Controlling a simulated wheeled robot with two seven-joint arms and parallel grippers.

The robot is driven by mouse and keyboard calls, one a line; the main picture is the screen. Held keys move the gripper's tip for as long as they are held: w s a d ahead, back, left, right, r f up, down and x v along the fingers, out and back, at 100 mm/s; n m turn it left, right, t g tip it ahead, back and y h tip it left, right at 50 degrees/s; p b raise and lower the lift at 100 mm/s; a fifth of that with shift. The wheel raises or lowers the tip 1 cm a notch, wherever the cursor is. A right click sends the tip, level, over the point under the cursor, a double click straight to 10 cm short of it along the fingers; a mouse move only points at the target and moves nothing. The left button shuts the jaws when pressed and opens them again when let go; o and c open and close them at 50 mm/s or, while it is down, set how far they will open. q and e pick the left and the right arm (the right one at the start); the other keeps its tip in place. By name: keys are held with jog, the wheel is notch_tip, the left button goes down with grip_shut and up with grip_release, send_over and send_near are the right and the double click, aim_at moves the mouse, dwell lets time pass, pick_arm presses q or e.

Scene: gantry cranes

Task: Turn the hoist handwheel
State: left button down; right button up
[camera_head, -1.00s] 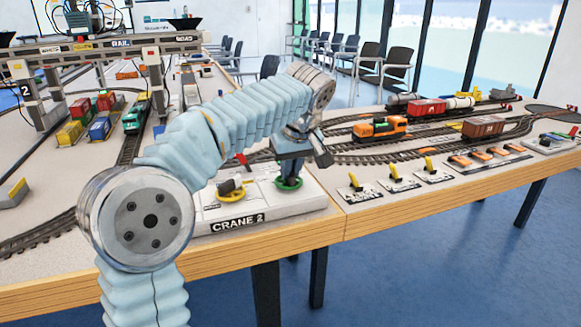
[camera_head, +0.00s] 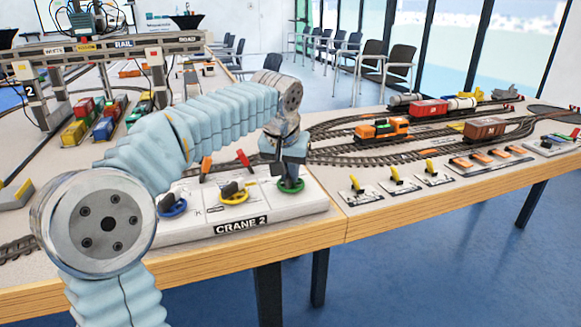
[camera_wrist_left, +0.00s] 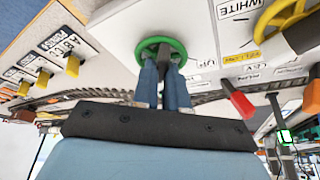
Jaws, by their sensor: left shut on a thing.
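The CRANE 2 panel (camera_head: 312,206) is a white box at the table's front edge. It carries a blue handwheel (camera_head: 172,208), a yellow handwheel (camera_head: 233,196) and a green handwheel (camera_head: 290,186). I cannot read which one is marked hoist. My left gripper (camera_head: 288,177) points down onto the green handwheel and is shut on it. In the left wrist view its two blue-grey fingers (camera_wrist_left: 165,75) reach the green handwheel (camera_wrist_left: 150,45) near its middle; what lies between the fingertips is mostly hidden. My right gripper is not in view.
Red and orange levers (camera_head: 244,159) stand on the panel behind the wheels, close to my left forearm. Yellow switch levers (camera_head: 394,174) stand to the right, with tracks and an orange locomotive (camera_head: 381,130) behind. A gantry crane (camera_head: 110,45) stands at the back left.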

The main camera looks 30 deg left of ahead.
pick_arm(q)
jog(key=shift+a+r+m+h+p, duration=0.1)
jog(key=shift+m+h+p, duration=0.3)
jog(key=shift+m, duration=0.6)
jog(key=c, duration=1.2)
grip_release()
jog(key=shift+o, duration=0.2)
jog(key=p+v, duration=0.1)
jog(key=v, duration=1.2)
jog(key=shift+s+r, duration=0.25)
jog(key=shift+s, duration=0.05)
